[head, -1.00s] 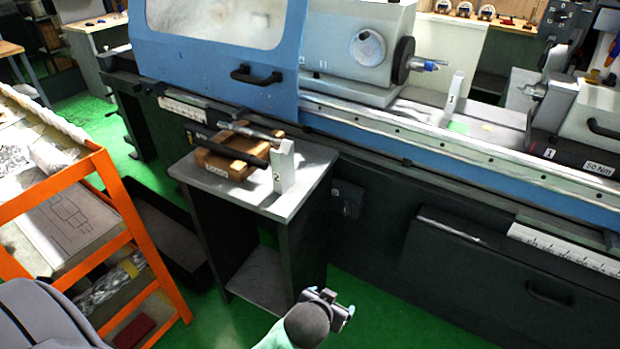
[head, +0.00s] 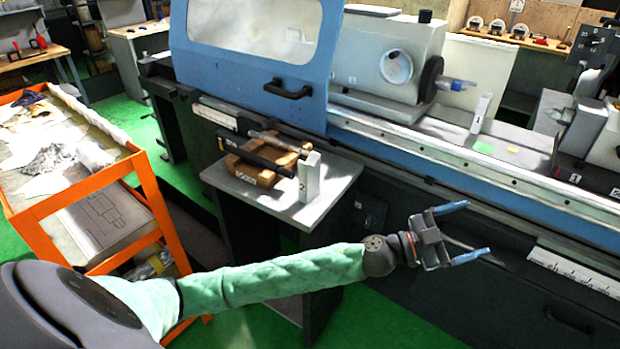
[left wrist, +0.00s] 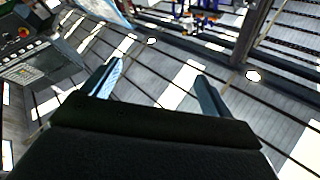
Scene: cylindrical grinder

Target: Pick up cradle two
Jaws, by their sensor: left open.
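Cradle two (head: 309,178) is a pale grey upright block marked 2. It stands on the right part of a small grey side table (head: 328,196) in the head view. My left gripper (head: 478,228) is open and empty, to the right of the cradle and apart from it, in front of the machine. Its two blue-tipped fingers point right. In the left wrist view, the open fingers (left wrist: 158,72) have nothing between them, and the cradle does not show. My right gripper is not in view.
A wooden holder (head: 258,165) with dark and metal bars lies beside cradle two. A similar block marked 1 (head: 480,113) stands on the machine bed. The blue grinder door (head: 250,80) rises behind the table. An orange-framed cart (head: 150,190) stands at left.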

